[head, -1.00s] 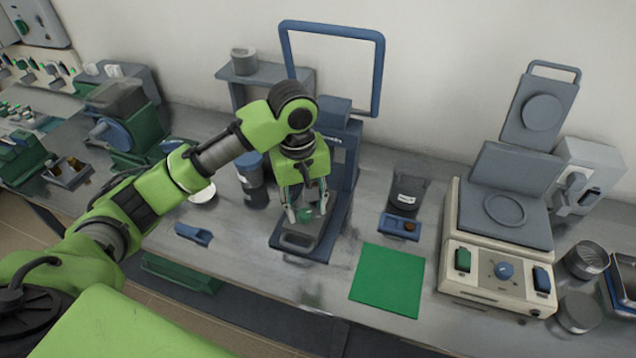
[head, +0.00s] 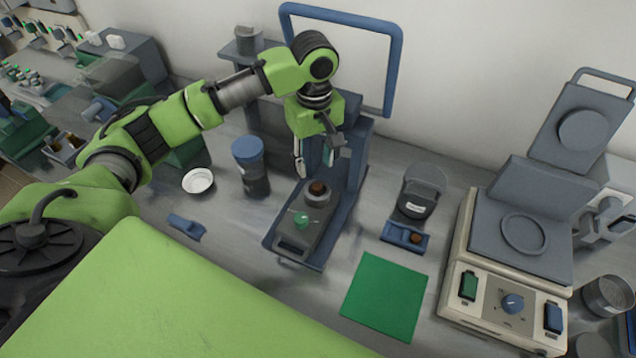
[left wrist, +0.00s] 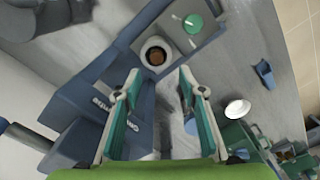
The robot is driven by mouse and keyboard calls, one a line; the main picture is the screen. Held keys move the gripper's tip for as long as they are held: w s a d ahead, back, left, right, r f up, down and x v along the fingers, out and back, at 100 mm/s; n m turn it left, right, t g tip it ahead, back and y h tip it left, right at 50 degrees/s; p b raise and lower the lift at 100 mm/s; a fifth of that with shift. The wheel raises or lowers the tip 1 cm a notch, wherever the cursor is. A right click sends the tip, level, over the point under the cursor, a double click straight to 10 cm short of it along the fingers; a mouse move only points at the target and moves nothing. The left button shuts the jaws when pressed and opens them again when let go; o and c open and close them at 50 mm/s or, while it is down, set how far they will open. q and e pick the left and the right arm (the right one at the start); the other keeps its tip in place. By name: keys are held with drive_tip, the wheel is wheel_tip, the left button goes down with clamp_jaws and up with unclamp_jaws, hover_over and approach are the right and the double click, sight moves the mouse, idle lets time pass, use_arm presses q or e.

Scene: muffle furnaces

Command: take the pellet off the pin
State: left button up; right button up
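A brown pellet (head: 318,187) sits on top of a short round grey piece (head: 317,199) on the deck of the blue-grey press; the pin itself is hidden from view. In the left wrist view the pellet (left wrist: 156,57) shows inside a pale ring, just beyond my fingertips. My left gripper (head: 316,157) is open and empty, fingers pointing down, above and slightly behind the pellet. Its two green-padded fingers (left wrist: 160,82) stand apart in the left wrist view. My right gripper is not in view.
A green knob (head: 302,221) is on the press deck in front of the pellet. A blue tray (head: 391,236) holding another brown piece, a dark labelled tub (head: 424,193) and a green mat (head: 386,295) lie right. A blue-lidded jar (head: 249,165) and white dish (head: 198,181) stand left.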

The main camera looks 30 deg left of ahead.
sight(317, 186)
use_arm(q)
wheel_tip(317, 186, down, 3)
drive_tip(key=shift+r, duration=0.2)
drive_tip(key=shift+f, duration=0.35)
drive_tip(key=shift+w+f, duration=0.15)
drive_tip(key=shift+f, duration=0.1)
wheel_tip(317, 186, down, 4)
drive_tip(key=shift+w+f+p, duration=0.15)
drive_tip(key=shift+p, duration=0.9)
drive_tip(key=shift+f, duration=0.25)
drive_tip(key=c, duration=0.8)
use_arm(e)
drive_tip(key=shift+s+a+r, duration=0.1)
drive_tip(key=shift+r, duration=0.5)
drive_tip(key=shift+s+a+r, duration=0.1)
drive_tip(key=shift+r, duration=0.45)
